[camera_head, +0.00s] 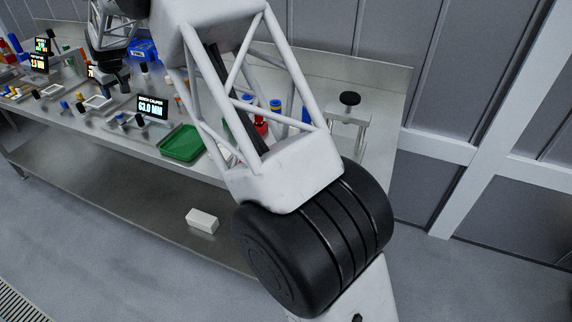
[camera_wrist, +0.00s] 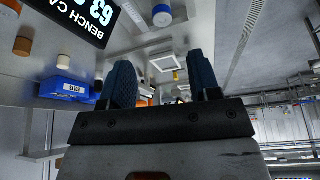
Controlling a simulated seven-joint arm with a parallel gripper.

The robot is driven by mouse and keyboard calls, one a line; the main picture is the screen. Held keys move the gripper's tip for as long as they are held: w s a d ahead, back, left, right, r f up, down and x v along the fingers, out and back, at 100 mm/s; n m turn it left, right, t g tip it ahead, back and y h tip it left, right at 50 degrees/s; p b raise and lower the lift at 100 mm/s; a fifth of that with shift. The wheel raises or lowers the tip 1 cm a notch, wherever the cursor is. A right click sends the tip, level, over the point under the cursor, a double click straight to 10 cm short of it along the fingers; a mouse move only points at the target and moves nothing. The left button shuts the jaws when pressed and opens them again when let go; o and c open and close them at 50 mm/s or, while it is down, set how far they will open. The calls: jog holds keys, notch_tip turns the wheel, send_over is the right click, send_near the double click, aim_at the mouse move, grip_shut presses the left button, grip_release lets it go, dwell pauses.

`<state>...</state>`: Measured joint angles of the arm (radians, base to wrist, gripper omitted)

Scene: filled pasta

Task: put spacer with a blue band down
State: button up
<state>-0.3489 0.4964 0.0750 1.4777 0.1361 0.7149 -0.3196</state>
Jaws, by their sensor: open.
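My gripper (camera_wrist: 162,66) is open in the wrist view, with its two dark blue fingers apart and nothing held between them. A short pale cylinder with a blue-grey band (camera_wrist: 162,15) stands on the bench beyond the fingertips, clear of both fingers; it looks like the spacer with a blue band, but I cannot be sure. In the head view, my gripper (camera_head: 115,78) is a small dark shape over the bench, left of the caliper display (camera_head: 152,106). The small cylinders there are too small to match surely to the spacer.
The steel bench (camera_head: 150,150) carries several small cylinders and pale square frames. A green tray (camera_head: 181,143) is right of the display. A blue bin (camera_head: 144,50) stands at the back; a blue box (camera_wrist: 68,89) shows in the wrist view. My large arm links cover the bench's right part.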

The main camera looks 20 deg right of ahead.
jog(key=s+d+r+m, duration=0.1)
jog(key=s+d+r, duration=0.4)
jog(key=s+d, duration=0.35)
jog(key=s+d+r+m+h, duration=0.1)
jog(key=s+d+r, duration=0.3)
jog(key=s+d, duration=0.45)
jog(key=s+d+r+m, duration=0.1)
jog(key=s+d+r, duration=0.45)
jog(key=s, duration=0.55)
jog(key=s+d+f+m, duration=0.1)
jog(key=s+d, duration=0.3)
jog(key=s, duration=0.8)
jog(key=s+d+f+m+h, duration=0.1)
jog(key=s+d+f, duration=0.3)
jog(key=s, duration=0.9)
jog(key=s+d+f+m+g, duration=0.1)
jog(key=s+d, duration=0.5)
jog(key=s, duration=0.7)
jog(key=shift+s+d+f+m+h, duration=0.3)
jog(key=shift+f+m, duration=0.1)
jog(key=shift+f, duration=0.45)
